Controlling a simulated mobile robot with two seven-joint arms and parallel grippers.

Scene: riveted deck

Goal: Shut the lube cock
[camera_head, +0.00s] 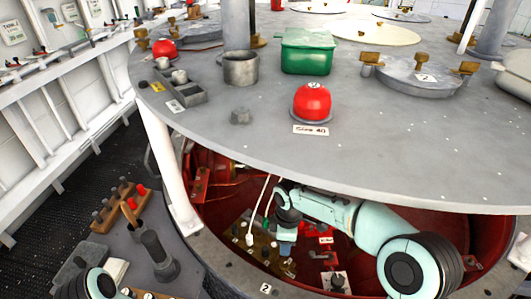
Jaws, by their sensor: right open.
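My right arm comes in from the right under the round grey table top, and my right gripper (286,249) hangs pointing down over the small fittings in the red well. It is open, with nothing seen between its fingers, though the fingers are small and partly unclear. A red fitting with a white label (325,240) is just right of it. A brownish-yellow fitting board (262,250) lies behind and beside it. I cannot tell which of these fittings is the lube cock or whether it is open. Only a part of my left arm shows at the lower left; its gripper is out of view.
The table top (350,150) overhangs the well and bears a green box (307,52), a red dome (312,101) and a grey cup (240,68). A white post (168,170) stands at the well's left. A white cable (256,210) hangs left of my gripper.

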